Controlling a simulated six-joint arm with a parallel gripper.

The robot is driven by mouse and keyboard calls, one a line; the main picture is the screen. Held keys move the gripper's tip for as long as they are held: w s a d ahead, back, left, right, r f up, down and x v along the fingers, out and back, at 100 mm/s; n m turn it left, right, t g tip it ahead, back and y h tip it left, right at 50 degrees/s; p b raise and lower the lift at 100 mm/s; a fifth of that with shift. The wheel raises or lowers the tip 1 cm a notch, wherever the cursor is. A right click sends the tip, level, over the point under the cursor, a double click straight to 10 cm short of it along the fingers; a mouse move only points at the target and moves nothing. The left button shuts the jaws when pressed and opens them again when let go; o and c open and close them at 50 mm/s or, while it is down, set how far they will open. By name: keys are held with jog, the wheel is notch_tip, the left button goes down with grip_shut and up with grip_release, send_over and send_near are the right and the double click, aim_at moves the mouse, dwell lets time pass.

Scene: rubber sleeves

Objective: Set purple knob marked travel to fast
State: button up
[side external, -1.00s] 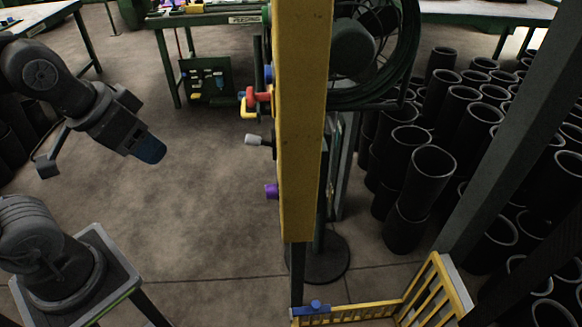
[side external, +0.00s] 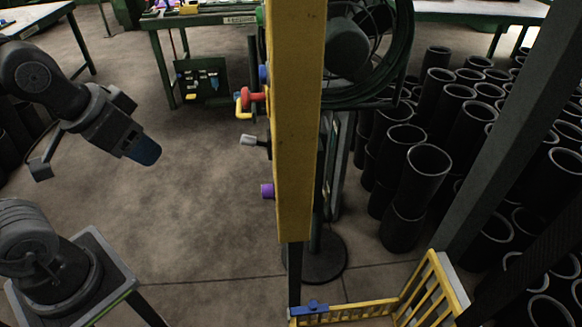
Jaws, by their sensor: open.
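The purple knob (side external: 267,191) sticks out from the left face of the yellow upright panel (side external: 297,130), near its lower end. I see it side-on, so its marking and setting cannot be read. My gripper (side external: 146,151), with a dark blue tip, hangs left of the panel and a little higher than the knob. It points down and to the right, open and empty. A wide gap separates it from the knob.
Above the purple knob, a grey-tipped lever (side external: 249,140), a red handle (side external: 253,97) and a blue knob (side external: 264,74) project from the panel. A yellow railing (side external: 350,313) stands below. Black sleeves (side external: 420,180) stand at right. The space between gripper and panel is clear.

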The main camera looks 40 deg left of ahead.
jog(key=shift+o, duration=0.7)
jog(key=shift+w+a, duration=0.1)
jog(key=shift+o, duration=0.6)
jog(key=w+a+f+t+y, duration=0.1)
jog(key=w+a, duration=0.2)
jog(key=w, duration=0.4)
jog(key=w+a+f+m+t+y, duration=0.1)
jog(key=w+a+f, duration=0.1)
jog(key=w+a, duration=0.2)
jog(key=w, duration=0.2)
jog(key=shift+w+a+f+m+t+y, duration=0.25)
jog(key=shift+w+m+t+y, duration=0.05)
jog(key=shift+w, duration=0.05)
jog(key=w+a+f+m+t, duration=0.1)
jog(key=w+a+f+m, duration=0.15)
jog(key=w+f, duration=0.2)
jog(key=m+t+h, duration=0.3)
jog(key=m+h, duration=0.2)
jog(key=h, duration=1)
send_near(268, 192)
jog(key=w+a+f+x, duration=0.1)
jog(key=x, duration=0.7)
jog(key=shift+d+f+t, duration=0.15)
jog(key=shift+f+t, duration=0.1)
jog(key=shift+t, duration=0.05)
